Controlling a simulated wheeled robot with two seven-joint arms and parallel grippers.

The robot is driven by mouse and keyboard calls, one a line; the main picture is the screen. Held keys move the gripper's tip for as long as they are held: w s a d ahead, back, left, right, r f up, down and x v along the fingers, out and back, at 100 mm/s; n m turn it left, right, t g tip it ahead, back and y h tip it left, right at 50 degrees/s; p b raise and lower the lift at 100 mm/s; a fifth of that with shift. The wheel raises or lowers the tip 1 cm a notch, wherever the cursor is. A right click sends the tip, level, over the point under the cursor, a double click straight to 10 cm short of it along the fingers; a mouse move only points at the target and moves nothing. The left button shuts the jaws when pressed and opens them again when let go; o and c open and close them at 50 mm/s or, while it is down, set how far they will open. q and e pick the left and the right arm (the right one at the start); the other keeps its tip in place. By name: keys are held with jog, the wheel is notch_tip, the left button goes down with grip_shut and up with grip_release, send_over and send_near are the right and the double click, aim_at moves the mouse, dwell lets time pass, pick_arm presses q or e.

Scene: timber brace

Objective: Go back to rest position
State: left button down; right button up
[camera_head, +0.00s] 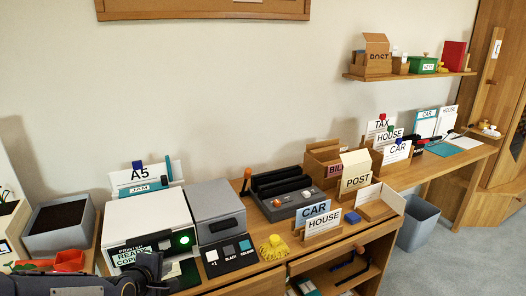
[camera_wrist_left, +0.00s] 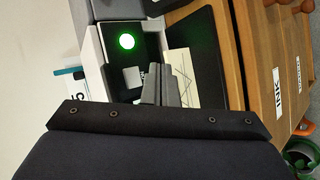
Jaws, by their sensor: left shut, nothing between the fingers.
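My left gripper (camera_head: 158,272) is low at the left of the head view, in front of the white printer (camera_head: 148,222) with its lit green button. In the left wrist view the fingers of my left gripper (camera_wrist_left: 161,84) are together with nothing between them. They point toward the printer front, where the green light (camera_wrist_left: 126,41) shows, and a pale sheet with lines (camera_wrist_left: 181,72) lies beside the fingertips. I cannot tell the exact gap to the printer. My right gripper is in neither view.
A grey box unit (camera_head: 214,210) and a black button panel (camera_head: 228,256) stand right of the printer. A yellow fluffy item (camera_head: 273,248) lies by the desk edge. A bin (camera_head: 417,224) is on the floor.

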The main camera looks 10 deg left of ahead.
pick_arm(q)
jog(key=s+d+r+m+g+h+p, duration=0.1)
jog(key=s+d+r+m+p, duration=0.1)
jog(key=s+r+m, duration=0.3)
jog(key=s+d+r+m+g+h+p, duration=0.1)
jog(key=s+d+r+m, duration=0.4)
jog(key=s, duration=0.7)
jog(key=s+d+r+m+g+h+p, duration=0.1)
jog(key=s+d+r+m+g+p, duration=0.2)
jog(key=s, duration=0.6)
jog(key=r+m+p, duration=0.2)
jog(key=m, duration=0.1)
jog(key=shift+d, duration=0.4)
